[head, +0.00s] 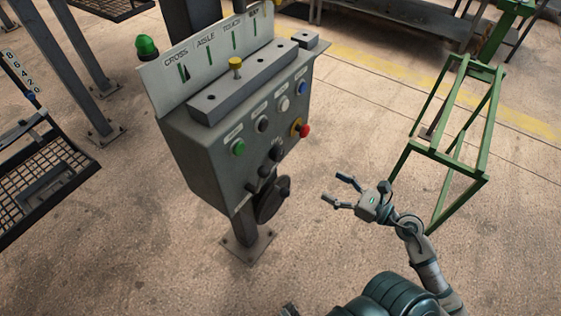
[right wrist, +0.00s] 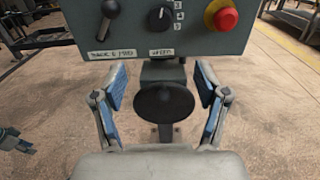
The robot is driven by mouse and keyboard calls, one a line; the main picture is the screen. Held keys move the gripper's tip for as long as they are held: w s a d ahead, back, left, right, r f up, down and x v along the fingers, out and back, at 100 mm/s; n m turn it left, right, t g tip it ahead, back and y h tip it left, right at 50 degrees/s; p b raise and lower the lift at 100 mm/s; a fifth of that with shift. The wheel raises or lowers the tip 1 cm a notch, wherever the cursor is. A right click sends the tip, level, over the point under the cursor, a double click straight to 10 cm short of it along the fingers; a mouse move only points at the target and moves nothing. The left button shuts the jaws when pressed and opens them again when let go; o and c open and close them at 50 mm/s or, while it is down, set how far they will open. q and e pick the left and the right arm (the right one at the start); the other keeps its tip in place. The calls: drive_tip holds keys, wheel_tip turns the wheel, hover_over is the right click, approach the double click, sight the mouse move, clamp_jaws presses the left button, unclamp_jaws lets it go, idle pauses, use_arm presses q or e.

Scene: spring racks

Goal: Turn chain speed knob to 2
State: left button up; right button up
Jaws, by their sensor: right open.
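The grey control box (head: 200,150) stands on a post. A black knob (right wrist: 160,18) with a column of numbers to its right shows at the top of the right wrist view; it also shows low on the box front in the head view (head: 276,153). A light mark is on the knob, but which number it faces is unclear. My right gripper (head: 336,190) is open and empty, to the right of the box and apart from it. In the right wrist view its fingers (right wrist: 161,88) are spread below the knob. Part of my left gripper (right wrist: 15,140) seems to show at the left edge.
A black lever (right wrist: 108,20) is left of the knob, and a red button (head: 303,131) on yellow is to its right. A dark round part (right wrist: 163,103) sits below the box.

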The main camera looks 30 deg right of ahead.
sight(281, 156)
drive_tip(key=p+x, duration=0.4)
drive_tip(key=x, duration=1.2)
drive_tip(key=shift+w+r, duration=0.1)
drive_tip(key=shift+w, duration=0.25)
use_arm(q)
drive_tip(key=s+f, duration=0.3)
drive_tip(key=f, duration=0.7)
drive_tip(key=shift+s+a+f, duration=0.15)
drive_tip(key=shift+f, duration=0.1)
use_arm(e)
drive_tip(key=shift+w+a, duration=0.15)
drive_tip(key=shift+w, duration=0.2)
drive_tip(key=c, duration=1.2)
use_arm(q)
drive_tip(key=shift+r+p, duration=0.1)
drive_tip(key=shift+p, duration=0.2)
